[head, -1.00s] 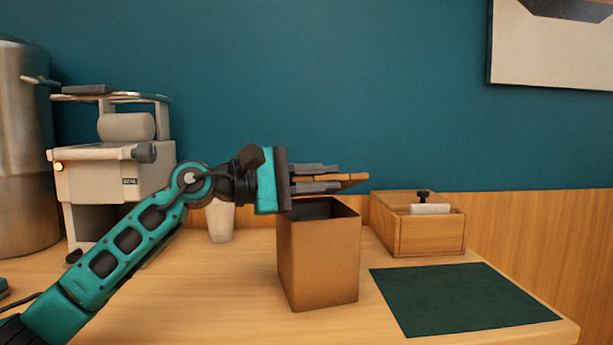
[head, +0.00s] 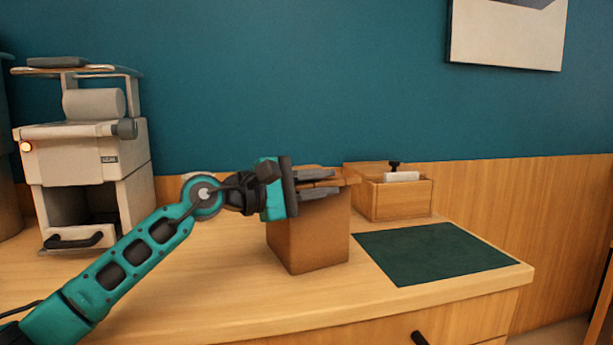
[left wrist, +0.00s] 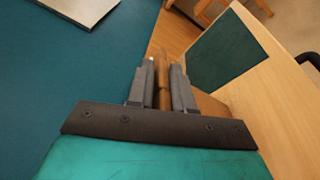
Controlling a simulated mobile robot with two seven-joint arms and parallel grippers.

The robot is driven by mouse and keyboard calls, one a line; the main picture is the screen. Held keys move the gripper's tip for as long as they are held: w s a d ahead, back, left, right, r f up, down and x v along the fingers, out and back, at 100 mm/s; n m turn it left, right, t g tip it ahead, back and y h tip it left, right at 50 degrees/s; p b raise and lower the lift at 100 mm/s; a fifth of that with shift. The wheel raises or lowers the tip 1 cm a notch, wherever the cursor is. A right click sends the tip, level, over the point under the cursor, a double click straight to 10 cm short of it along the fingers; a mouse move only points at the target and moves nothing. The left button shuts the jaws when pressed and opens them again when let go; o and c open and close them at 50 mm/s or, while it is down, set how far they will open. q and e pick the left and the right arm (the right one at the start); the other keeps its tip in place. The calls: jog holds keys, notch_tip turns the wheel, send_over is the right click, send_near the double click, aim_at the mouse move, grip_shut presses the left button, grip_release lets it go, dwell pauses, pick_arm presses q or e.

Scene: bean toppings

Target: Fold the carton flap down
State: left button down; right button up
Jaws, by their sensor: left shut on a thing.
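The brown carton (head: 308,240) stands upright on the wooden counter in the middle of the head view. Its flap (head: 350,177) shows at the top, lying about level over the carton's opening. My left gripper (head: 318,183) is at the carton's top and shut on the flap. In the left wrist view the flap (left wrist: 163,85) runs between the two fingers, and part of the carton shows to their right. The fingers hide much of the carton's top edge. My right gripper is not in view.
A dark green mat (head: 435,252) lies right of the carton. A coffee machine (head: 85,165) stands at the left. The counter's front is clear.

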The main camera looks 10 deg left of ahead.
pick_arm(q)
jog(key=shift+f, duration=0.45)
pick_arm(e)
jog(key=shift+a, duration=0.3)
pick_arm(q)
jog(key=shift+f, duration=0.1)
jog(key=c, duration=1.2)
grip_release()
jog(key=shift+w, duration=0.15)
jog(key=shift+o, duration=0.2)
jog(key=v, duration=1.3)
jog(key=shift+b, duration=0.3)
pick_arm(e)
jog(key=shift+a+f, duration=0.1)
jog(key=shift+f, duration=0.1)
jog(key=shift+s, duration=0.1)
